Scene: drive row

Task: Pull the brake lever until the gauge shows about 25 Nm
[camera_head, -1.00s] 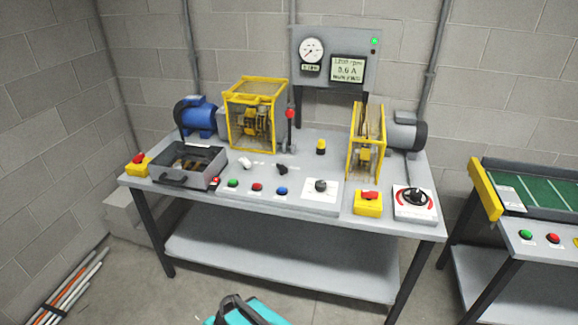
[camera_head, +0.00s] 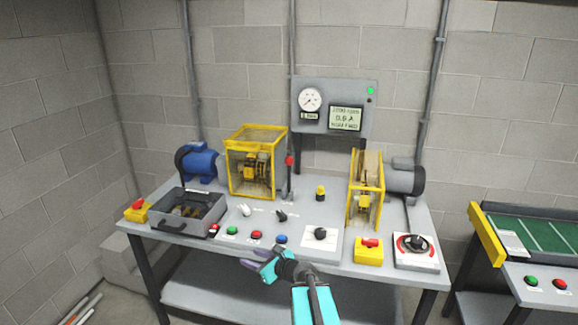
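The brake lever (camera_head: 290,178) has a red knob on a dark stem and stands upright on the bench, just right of the left yellow cage. The round white gauge (camera_head: 310,99) is on the grey panel behind. Its needle and the small readout below it (camera_head: 309,115) are too small to read surely. My gripper (camera_head: 254,264) is at the front edge of the bench, below and left of the lever and well apart from it. It holds nothing that I can see, and its finger gap is unclear.
Yellow cages (camera_head: 252,165) and (camera_head: 366,192) flank the lever, and a yellow-topped knob (camera_head: 320,193) stands to its right. Buttons (camera_head: 257,236) and a rotary knob (camera_head: 320,234) line the front. A grey tray (camera_head: 187,212) is at left. A display panel (camera_head: 346,118) hangs behind.

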